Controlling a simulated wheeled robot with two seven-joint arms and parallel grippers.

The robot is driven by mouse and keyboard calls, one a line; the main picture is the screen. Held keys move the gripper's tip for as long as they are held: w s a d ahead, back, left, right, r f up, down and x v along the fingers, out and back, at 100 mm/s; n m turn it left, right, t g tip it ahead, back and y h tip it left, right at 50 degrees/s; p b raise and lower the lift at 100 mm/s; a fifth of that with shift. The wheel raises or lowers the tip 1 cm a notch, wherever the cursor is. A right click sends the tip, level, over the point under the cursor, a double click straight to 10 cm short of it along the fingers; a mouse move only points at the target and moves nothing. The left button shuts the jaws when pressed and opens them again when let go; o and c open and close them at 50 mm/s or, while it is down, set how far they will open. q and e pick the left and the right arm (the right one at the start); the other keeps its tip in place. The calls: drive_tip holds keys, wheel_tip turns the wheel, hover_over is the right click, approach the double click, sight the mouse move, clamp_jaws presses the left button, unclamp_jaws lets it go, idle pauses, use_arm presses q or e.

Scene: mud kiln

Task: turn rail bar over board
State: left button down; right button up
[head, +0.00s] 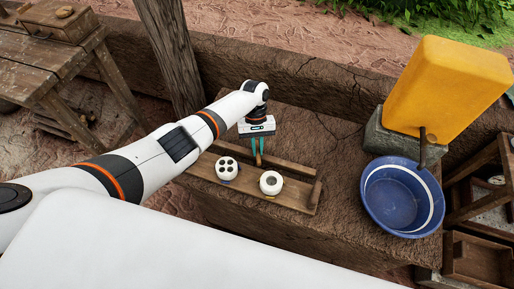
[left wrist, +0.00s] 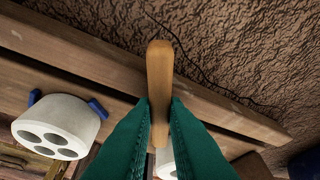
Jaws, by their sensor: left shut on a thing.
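A wooden board (head: 240,187) lies on the mud ledge. A wooden rail bar (head: 294,176) runs along its far side, and it crosses the left wrist view diagonally (left wrist: 75,60). A tan wooden handle (left wrist: 160,62) crosses the bar in that view; whether it is fixed to the bar I cannot tell. My left gripper (head: 258,150) points down at the bar, its teal fingers shut on the handle. A white cylinder with several holes (head: 227,169) and a white one with one dark opening (head: 271,182) stand on the board. My right gripper is not in view.
A blue basin (head: 400,198) stands right of the board, with a yellow container (head: 447,85) on a stone block behind it. A wooden post (head: 172,55) rises behind my left arm. The ledge (head: 335,150) between board and basin is bare.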

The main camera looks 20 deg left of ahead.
use_arm(q)
drive_tip(key=shift+w+d+m+y+b, duration=0.15)
drive_tip(key=shift+m+y, duration=0.3)
drive_tip(key=shift+m, duration=0.65)
drive_tip(key=shift+s+a+m+y+b, duration=0.15)
drive_tip(key=shift+m+y, duration=0.3)
drive_tip(key=shift+m, duration=0.65)
drive_tip(key=shift+w+d, duration=0.1)
drive_tip(key=c, duration=1.4)
unclamp_jaws()
drive_tip(key=shift+c, duration=0.2)
drive_tip(key=shift+r, duration=0.1)
drive_tip(key=v, duration=1.2)
drive_tip(key=shift+f, duration=0.2)
